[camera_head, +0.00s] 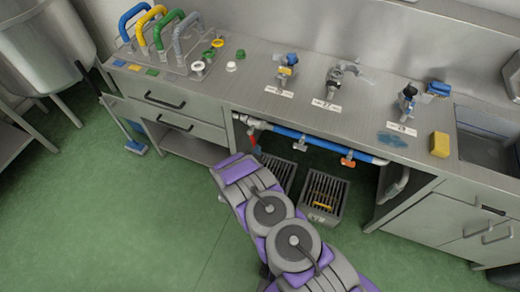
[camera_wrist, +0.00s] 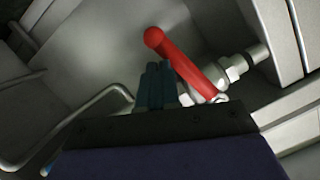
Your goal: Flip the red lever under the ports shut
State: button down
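The red lever (camera_wrist: 185,62) lies diagonally across the wrist view, its rounded end at upper left and its other end at a metal valve fitting (camera_wrist: 232,70). In the head view the red lever (camera_head: 252,139) hangs below the left end of the blue pipe (camera_head: 308,139), under the counter. My gripper (camera_wrist: 156,68) has its dark fingers together with nothing seen between them. The fingertips are just beside the lever, below its rounded end in the picture; I cannot tell whether they touch.
An orange valve handle (camera_head: 348,161) sits further right on the pipe. Two grated floor boxes stand below, one with a yellow handle (camera_head: 323,204). Drawers (camera_head: 185,121) flank the left side. The counter (camera_head: 255,95) overhangs the pipe. Green floor (camera_head: 110,220) is clear at left.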

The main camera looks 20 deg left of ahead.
jog(key=shift+w+a+f, duration=0.15)
jog(key=shift+a+f, duration=0.05)
jog(key=shift+f, duration=0.1)
jog(key=shift+a+f+p, duration=0.2)
jog(key=shift+a+p, duration=0.2)
jog(key=shift+a, duration=0.45)
jog(key=shift+d, duration=0.2)
